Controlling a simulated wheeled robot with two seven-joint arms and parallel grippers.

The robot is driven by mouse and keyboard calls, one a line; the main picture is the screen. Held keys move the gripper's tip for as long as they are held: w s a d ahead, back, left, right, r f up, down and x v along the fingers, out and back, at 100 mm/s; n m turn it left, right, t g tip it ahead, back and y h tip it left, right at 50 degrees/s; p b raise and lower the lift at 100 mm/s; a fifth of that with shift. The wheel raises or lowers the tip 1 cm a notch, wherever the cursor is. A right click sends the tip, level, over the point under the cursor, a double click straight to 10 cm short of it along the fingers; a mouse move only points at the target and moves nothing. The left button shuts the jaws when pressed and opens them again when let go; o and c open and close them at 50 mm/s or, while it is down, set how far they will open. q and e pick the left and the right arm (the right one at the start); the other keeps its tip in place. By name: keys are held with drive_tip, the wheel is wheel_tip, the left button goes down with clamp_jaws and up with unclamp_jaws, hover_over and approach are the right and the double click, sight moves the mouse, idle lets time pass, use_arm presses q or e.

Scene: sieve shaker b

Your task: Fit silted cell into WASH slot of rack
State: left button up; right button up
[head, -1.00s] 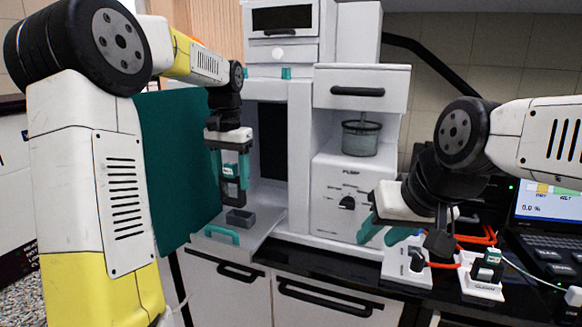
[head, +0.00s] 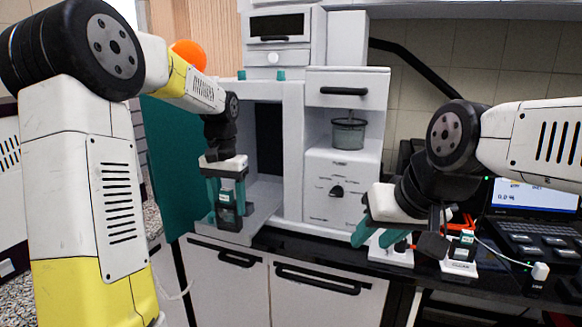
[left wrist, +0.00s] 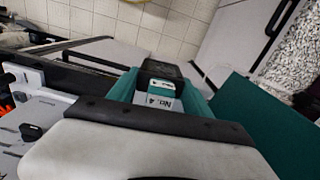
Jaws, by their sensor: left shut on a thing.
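My left gripper (head: 228,205) is shut on a dark cell (head: 229,217) with a green and white label, held upright in front of the open cabinet bay. In the left wrist view the cell (left wrist: 160,88) sits between the teal fingers, with "No.4" readable beside it. Whether it is silted I cannot tell. My right gripper (head: 376,236) hangs over the counter at right, its teal fingers apart with nothing seen between them. Below it stand a white holder (head: 392,254) and another marked CLEAN (head: 458,270), which bears a green-labelled cell (head: 467,238). No WASH mark is readable.
A teal door (head: 180,160) is open at left. A laptop (head: 535,200), red and white cables and a small white plug (head: 540,271) crowd the counter's right side.

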use_arm(q)
drive_tip(key=s+f+n, duration=0.1)
drive_tip(key=s+f, duration=0.1)
drive_tip(key=f, duration=0.9)
drive_tip(key=s+f+n, duration=0.1)
drive_tip(key=f+n, duration=0.1)
drive_tip(key=f, duration=0.8)
drive_tip(key=shift+s+d+f, duration=0.35)
drive_tip(key=shift+d+f, duration=0.05)
